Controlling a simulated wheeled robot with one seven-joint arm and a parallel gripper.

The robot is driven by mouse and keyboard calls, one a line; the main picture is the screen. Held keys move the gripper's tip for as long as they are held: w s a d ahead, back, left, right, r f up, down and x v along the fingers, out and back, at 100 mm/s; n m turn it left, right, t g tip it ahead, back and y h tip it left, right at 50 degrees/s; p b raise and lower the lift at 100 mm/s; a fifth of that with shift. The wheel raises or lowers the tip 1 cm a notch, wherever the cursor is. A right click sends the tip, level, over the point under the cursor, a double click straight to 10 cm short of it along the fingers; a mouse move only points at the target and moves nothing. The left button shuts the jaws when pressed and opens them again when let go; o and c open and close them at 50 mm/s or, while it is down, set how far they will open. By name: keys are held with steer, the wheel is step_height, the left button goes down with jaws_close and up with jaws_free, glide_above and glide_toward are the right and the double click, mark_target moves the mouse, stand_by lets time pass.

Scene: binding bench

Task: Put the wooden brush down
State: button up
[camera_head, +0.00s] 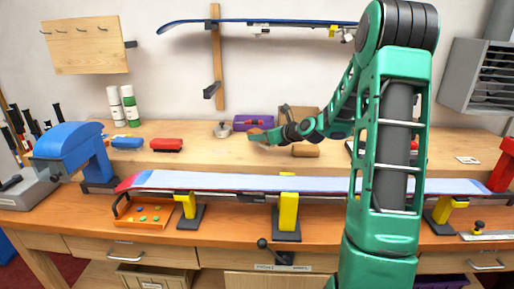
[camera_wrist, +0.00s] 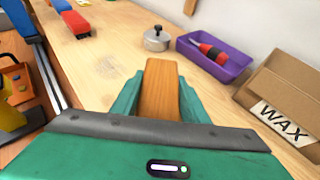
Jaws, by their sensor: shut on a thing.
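The wooden brush (camera_wrist: 161,86) is a plain orange-brown block between the two green fingers of my gripper (camera_wrist: 160,100) in the wrist view. My gripper is shut on it.
A small metal pot (camera_wrist: 157,39), a purple tray (camera_wrist: 214,58) holding a red-and-black tool, and a WAX box (camera_wrist: 288,108) stand nearby. Red (camera_head: 166,145) and blue brushes lie to the left. A ski (camera_head: 240,182) spans the front. Bare bench (camera_head: 205,156) shows left of my gripper.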

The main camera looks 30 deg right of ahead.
mark_target(261, 144)
steer(key=shift+d+f, duration=0.1)
steer(key=shift+f, duration=1.95)
steer(key=shift+f, duration=0.1)
steer(key=o, duration=1.1)
steer(key=v, duration=1.2)
